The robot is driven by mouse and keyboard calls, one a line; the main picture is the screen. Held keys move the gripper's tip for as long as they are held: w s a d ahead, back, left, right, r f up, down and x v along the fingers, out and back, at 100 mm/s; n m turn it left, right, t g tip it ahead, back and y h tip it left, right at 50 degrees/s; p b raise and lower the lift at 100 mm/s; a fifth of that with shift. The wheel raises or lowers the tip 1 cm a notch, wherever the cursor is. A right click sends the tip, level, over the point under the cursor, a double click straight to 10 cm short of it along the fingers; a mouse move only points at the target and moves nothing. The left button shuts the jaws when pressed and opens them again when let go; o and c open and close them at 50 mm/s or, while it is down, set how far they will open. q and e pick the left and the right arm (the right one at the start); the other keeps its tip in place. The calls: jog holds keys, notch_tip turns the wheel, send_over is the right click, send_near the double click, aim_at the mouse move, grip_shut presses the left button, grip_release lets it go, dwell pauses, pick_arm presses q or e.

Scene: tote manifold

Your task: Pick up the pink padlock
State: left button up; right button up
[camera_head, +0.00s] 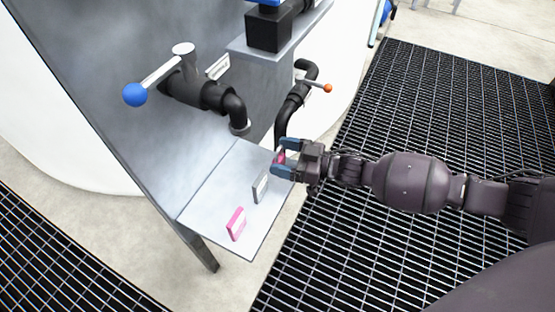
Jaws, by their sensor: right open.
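A bright pink padlock-like block (236,224) with a pale label stands near the front edge of the grey metal shelf (222,190). A grey block (261,187) of similar shape stands behind it to the right. My right gripper (279,158) is open at the shelf's far right corner, with its blue-grey fingers on either side of a small dark pink object (280,157). The fingers partly hide that object, and I cannot tell whether they touch it. My right gripper is apart from the bright pink block. My left gripper is not in view.
A black pipe with a blue-knobbed lever (135,95) hangs above the shelf at left. Another black pipe (288,110) with an orange-tipped handle (327,88) rises just behind my right gripper. Dark floor grating (430,110) lies to the right.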

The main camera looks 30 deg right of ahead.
jog(key=shift+w+a+r, duration=0.1)
jog(key=shift+w+a, duration=0.2)
jog(key=shift+a, duration=0.05)
jog(key=c, duration=1)
